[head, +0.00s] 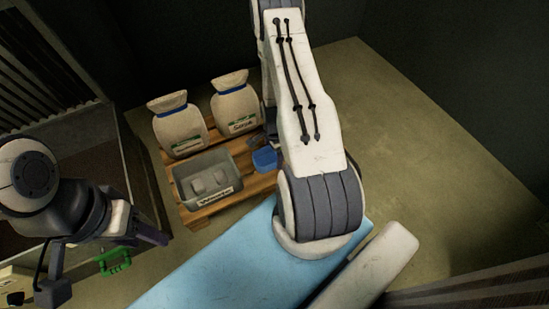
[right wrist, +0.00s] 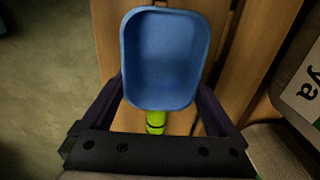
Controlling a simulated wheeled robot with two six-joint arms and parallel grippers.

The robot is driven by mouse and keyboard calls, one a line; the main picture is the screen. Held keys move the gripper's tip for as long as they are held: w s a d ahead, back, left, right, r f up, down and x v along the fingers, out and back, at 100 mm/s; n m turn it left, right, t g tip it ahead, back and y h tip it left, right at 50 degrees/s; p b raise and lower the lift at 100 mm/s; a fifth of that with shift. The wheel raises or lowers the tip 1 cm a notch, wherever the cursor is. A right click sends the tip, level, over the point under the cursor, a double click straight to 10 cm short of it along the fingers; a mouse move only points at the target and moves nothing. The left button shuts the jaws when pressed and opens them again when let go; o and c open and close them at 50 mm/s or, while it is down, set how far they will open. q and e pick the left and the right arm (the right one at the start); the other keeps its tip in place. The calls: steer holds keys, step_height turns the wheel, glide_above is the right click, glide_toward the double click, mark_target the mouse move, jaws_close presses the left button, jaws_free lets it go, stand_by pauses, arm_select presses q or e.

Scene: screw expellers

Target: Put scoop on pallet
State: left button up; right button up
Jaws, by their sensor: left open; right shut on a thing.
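The blue scoop (head: 265,158) with a green handle (right wrist: 155,122) is held by my right gripper (right wrist: 157,100), which is shut on it. In the right wrist view the scoop's bowl (right wrist: 163,55) faces the camera, with pallet planks behind it. The wooden pallet (head: 247,187) stands on the floor in the head view and also shows in the right wrist view (right wrist: 257,45). The scoop is over the pallet's right part; I cannot tell whether it touches the planks. My right arm hides part of the pallet and most of that gripper. My left gripper (head: 108,262) is open at the lower left.
Two pale sacks (head: 181,128) (head: 237,108) and a grey bin (head: 207,177) with pale items stand on the pallet. A light blue surface (head: 220,270) lies in front. A green handle-like thing (head: 114,261) is by my left gripper. Floor at right is free.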

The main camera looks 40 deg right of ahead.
steer(key=shift+f, duration=0.2)
steer(key=o, duration=1.1)
